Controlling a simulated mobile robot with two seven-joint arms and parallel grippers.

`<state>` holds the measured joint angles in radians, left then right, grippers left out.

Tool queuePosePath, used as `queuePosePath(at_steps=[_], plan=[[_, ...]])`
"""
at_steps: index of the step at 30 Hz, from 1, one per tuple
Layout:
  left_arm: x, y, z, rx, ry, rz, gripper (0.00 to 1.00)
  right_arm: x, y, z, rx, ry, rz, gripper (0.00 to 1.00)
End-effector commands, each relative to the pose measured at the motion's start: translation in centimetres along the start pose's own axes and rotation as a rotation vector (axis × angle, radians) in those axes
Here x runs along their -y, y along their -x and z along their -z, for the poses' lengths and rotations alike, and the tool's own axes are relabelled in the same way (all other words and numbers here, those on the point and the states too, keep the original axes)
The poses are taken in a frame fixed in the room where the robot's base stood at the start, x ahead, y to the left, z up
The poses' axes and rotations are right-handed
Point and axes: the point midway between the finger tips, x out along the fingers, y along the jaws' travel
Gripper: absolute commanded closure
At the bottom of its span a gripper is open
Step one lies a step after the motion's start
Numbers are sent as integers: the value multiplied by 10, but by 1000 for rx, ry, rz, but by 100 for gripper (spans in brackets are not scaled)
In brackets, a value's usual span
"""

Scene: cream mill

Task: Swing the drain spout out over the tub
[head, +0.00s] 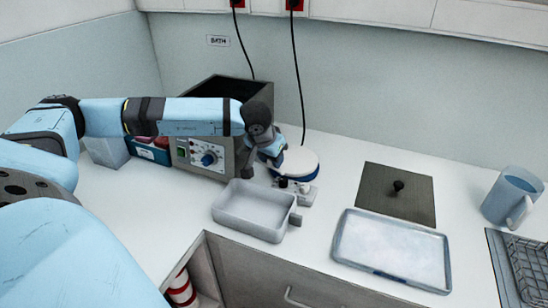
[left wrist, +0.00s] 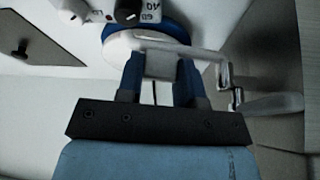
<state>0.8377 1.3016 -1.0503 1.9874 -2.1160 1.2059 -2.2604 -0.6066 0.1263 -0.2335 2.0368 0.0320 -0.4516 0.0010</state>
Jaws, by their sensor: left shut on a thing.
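My left gripper (head: 276,162) is shut beside the right side of the grey bath (head: 200,158). In the left wrist view, its blue fingers (left wrist: 160,78) are closed on a grey block on a thin metal pipe, which looks like the drain spout (left wrist: 205,52). The pipe runs right and bends toward the bath's side. In the head view the gripper and wrist hide most of the spout. The pale grey tub (head: 237,224) stands on the counter in front of the bath's right corner. I cannot tell whether the spout's mouth is over it. My right gripper is not in view.
A stirrer with a white round plate (head: 300,160) stands just right of my gripper. A dark lid with a knob (head: 398,187), a shallow tray (head: 392,250) and a blue jug (head: 512,196) are further right. Cables hang behind the bath.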

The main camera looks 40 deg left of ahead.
Motion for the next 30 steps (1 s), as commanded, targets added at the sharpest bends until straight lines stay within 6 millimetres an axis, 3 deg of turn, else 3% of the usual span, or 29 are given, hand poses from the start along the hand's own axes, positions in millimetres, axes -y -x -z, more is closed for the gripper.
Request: queuePosePath(at_steps=[10, 25, 26, 28, 30], plan=[[1, 3, -8, -1, -111, -45, 100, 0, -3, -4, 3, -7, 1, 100], [1, 4, -8, 0, -125, -52, 100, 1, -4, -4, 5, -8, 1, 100], [1, 4, -8, 0, -125, -52, 62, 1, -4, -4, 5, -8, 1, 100], [1, 4, -8, 0, -124, -52, 46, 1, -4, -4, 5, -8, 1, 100], [1, 4, -8, 0, -124, -52, 40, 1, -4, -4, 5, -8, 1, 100]])
